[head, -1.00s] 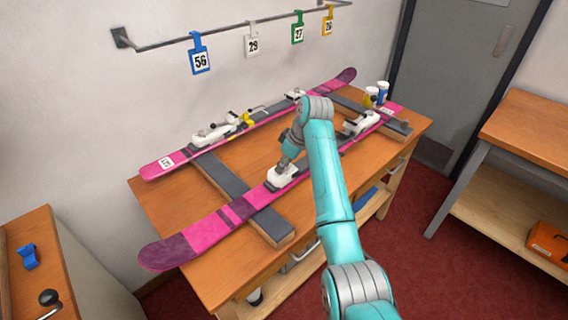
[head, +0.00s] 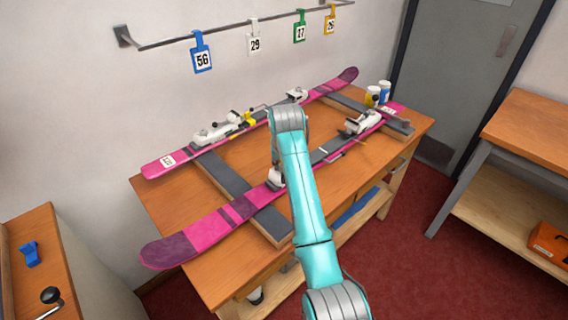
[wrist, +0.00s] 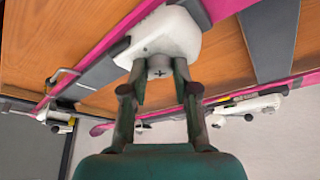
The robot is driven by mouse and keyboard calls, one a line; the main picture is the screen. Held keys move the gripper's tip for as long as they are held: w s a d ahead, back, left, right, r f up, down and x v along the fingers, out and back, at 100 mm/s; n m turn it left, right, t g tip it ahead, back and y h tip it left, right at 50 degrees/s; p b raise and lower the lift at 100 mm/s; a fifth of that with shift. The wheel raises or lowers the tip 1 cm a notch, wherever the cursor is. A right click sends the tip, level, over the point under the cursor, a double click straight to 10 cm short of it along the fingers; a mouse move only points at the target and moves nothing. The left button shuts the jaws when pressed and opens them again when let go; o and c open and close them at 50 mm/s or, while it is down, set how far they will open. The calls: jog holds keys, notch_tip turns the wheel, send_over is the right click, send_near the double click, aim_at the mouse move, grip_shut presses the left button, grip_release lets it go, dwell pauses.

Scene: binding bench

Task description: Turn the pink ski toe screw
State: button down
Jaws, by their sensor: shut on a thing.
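The near pink ski (head: 205,236) lies across the dark bench supports. Its white toe piece (head: 275,178) shows partly beside my arm in the head view. In the wrist view the toe piece (wrist: 165,34) fills the upper middle, with a cross-slotted screw (wrist: 159,73) at its end. My gripper (wrist: 160,66) has one finger on each side of this screw end and is shut on it. In the head view my gripper is hidden behind my arm.
A second pink ski (head: 178,158) with bindings lies behind on the wooden bench (head: 160,200). The near ski's heel piece (head: 362,122) stands to the right. Number tags hang from a wall rail (head: 225,38).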

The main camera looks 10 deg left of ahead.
jog(key=m, duration=0.2)
jog(key=m+h, duration=0.2)
jog(key=m, duration=0.1)
jog(key=shift+a+m, duration=0.25)
jog(key=shift+m, duration=0.05)
jog(key=m+h, duration=0.1)
jog(key=m, duration=0.1)
jog(key=m+h, duration=0.1)
jog(key=m, duration=0.1)
jog(key=shift+w+a+m+g, duration=0.1)
jog(key=shift+m+g, duration=0.3)
jog(key=c, duration=0.9)
grip_release()
jog(key=v, duration=1.2)
